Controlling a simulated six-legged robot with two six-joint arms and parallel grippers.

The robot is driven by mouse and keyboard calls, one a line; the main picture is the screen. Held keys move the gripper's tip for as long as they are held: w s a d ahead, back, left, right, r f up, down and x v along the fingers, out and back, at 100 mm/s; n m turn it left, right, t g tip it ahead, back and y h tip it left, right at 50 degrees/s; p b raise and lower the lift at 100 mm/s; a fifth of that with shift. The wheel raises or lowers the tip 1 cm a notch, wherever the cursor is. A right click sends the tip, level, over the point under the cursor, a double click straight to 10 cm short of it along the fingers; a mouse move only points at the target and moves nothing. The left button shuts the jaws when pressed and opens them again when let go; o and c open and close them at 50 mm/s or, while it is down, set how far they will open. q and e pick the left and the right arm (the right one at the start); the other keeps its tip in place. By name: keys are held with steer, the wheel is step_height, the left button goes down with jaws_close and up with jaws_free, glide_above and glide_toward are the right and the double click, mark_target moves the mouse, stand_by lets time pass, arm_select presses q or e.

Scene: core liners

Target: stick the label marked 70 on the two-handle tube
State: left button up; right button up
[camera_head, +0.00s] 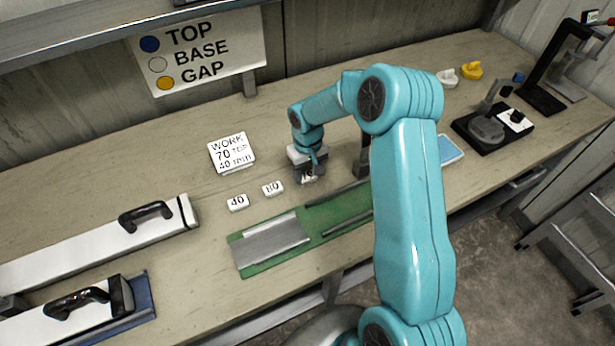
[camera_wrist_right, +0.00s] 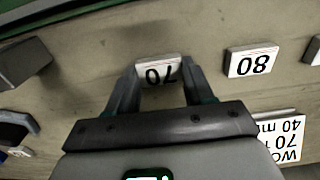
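The label marked 70 (camera_wrist_right: 160,72) is a small white block. It lies between the two fingers of my right gripper (camera_wrist_right: 159,80), one finger close along each side. It also shows under the right gripper (camera_head: 308,168) in the head view, partly covered, at the bench top. I cannot tell whether the fingers press on it. Two long white tubes lie at the left, a back one (camera_head: 70,252) and a front one (camera_head: 30,328). Each shows one black handle and runs out of the picture, so I cannot tell which has two. My left gripper is not in view.
Labels 40 (camera_head: 237,202) and 80 (camera_head: 272,188) lie left of the right gripper. A green board (camera_head: 262,268) with grey metal parts lies in front. A black stand (camera_head: 485,128) is at right.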

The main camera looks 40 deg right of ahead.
mark_target(308, 176)
steer(key=shift+s+d+r, duration=0.1)
steer(key=shift+r, duration=0.15)
step_height(308, 176, up, 2)
steer(key=shift+r+p, duration=0.1)
steer(key=shift+p, duration=0.6)
steer(key=shift+r+p, duration=0.8)
steer(key=shift+r, duration=0.85)
